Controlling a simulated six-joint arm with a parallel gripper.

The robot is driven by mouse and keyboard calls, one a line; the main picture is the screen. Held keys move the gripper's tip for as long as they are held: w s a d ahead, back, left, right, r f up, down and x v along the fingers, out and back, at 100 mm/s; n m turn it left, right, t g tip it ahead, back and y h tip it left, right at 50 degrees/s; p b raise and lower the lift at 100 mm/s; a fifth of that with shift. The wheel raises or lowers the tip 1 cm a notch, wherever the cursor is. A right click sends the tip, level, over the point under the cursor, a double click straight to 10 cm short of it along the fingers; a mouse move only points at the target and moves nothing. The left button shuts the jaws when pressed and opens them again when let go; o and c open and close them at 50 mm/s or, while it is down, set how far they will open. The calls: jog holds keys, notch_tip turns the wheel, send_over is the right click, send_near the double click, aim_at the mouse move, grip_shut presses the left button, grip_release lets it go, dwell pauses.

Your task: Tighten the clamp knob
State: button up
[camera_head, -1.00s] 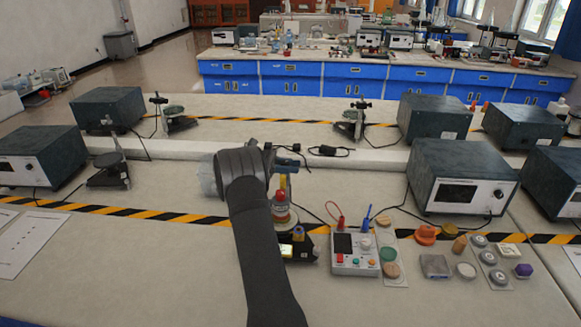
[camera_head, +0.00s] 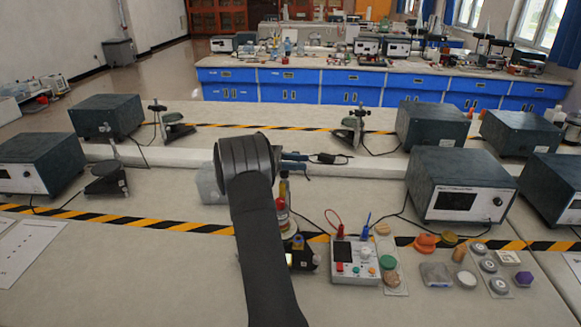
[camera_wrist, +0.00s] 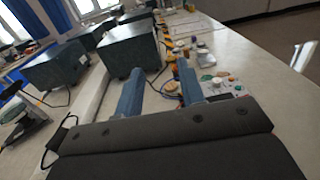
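My gripper (camera_head: 307,164) is raised above the bench in the head view, its two blue fingers pointing right. In the wrist view my gripper (camera_wrist: 160,66) is open, with a clear gap between the fingers and nothing held. A small upright fixture (camera_head: 283,211) with red and yellow parts stands below the fingers, partly hidden by my arm. I cannot tell which part of it, if any, is the clamp knob. A small black device (camera_head: 302,259) with a lit yellow face sits at its foot, also partly covered by my arm.
A white control box (camera_head: 355,261) with red and blue leads stands right of the fixture. Several small caps and discs lie further right, near an orange piece (camera_head: 426,243). A large dark instrument (camera_head: 462,187) stands behind them.

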aim_at(284, 173)
jog(key=s+d+r, duration=0.3)
jog(key=d+r, duration=0.2)
jog(key=d, duration=0.3)
jog(key=shift+r, duration=0.1)
jog(key=a+f+n+t, duration=0.1)
jog(key=a+t, duration=0.1)
jog(key=a, duration=0.2)
jog(key=a+f+n+t, duration=0.1)
jog(key=a+f+t, duration=0.1)
jog(key=a, duration=0.3)
jog(key=a+f+n+t, duration=0.1)
jog(key=a+f, duration=0.1)
jog(key=a, duration=0.3)
jog(key=shift+s+a+t, duration=0.25)
jog(key=shift+s+t, duration=0.1)
jog(key=shift+t, duration=0.05)
jog(key=shift+c, duration=0.3)
jog(key=s+a+f+n+t+y, duration=0.2)
jog(key=a+t, duration=0.1)
jog(key=a, duration=0.3)
jog(key=s+a+f+n+t+y, duration=0.1)
jog(key=s+a+f+n+t, duration=0.15)
jog(key=a, duration=0.35)
jog(key=shift+m+g, duration=0.25)
jog(key=x, duration=1.7)
jog(key=shift+w+f, duration=0.1)
jog(key=shift+w, duration=0.3)
jog(key=c, duration=0.7)
jog(key=shift+o, duration=0.2)
